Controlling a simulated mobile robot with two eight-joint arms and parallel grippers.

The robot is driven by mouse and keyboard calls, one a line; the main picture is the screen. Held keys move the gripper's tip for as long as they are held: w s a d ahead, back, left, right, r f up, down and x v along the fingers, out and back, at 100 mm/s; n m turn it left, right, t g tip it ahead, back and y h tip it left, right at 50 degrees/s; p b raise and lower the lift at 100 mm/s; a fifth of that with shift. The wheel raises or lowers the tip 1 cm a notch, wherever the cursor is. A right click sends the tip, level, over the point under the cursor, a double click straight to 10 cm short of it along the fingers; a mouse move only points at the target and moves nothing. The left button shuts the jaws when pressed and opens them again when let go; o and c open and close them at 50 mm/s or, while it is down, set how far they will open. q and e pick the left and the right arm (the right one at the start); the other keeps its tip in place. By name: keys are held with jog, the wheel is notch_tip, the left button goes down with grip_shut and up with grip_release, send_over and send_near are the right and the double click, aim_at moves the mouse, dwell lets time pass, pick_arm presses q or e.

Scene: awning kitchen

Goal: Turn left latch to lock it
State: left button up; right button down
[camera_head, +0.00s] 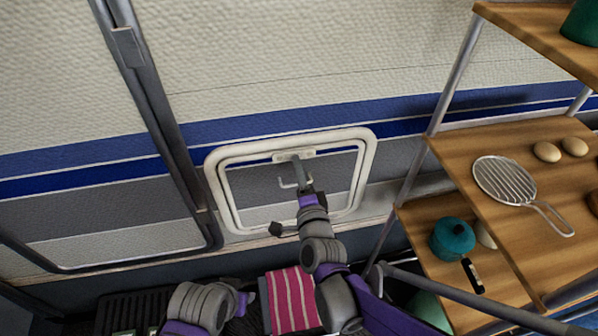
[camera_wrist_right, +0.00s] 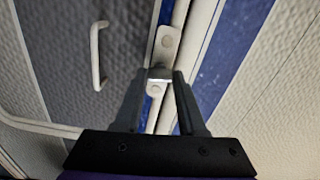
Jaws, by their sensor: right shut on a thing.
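A white-framed hatch (camera_head: 210,180) is set in the striped wall. A small latch with a pale plate (camera_head: 288,156) sits at the middle of its upper edge. My right gripper (camera_head: 301,178) is at this latch from below. In the right wrist view, the metal latch tab (camera_wrist_right: 160,73) is between the fingers of the right gripper (camera_wrist_right: 159,80), which is shut on it. The tab's lower part is partly hidden between the fingers. My left gripper (camera_head: 248,298) is low in the head view, away from the hatch; its fingers are too small to make out.
A thin bent handle (camera_head: 286,184) is on the hatch panel, left of the right gripper; it also shows in the wrist view (camera_wrist_right: 95,55). Wooden shelves (camera_head: 505,150) with a strainer (camera_head: 500,180) and a teal pot (camera_head: 452,240) stand at the right. A striped cloth (camera_head: 292,302) lies below.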

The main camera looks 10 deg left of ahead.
jog(key=shift+m, duration=0.6)
jog(key=shift+c, duration=2.4)
grip_release()
jog(key=shift+s, duration=0.1)
jog(key=p+v, duration=0.1)
jog(key=v, duration=0.9)
jog(key=shift+s+d, duration=0.15)
jog(key=shift+s, duration=0.15)
jog(key=shift+d, duration=0.1)
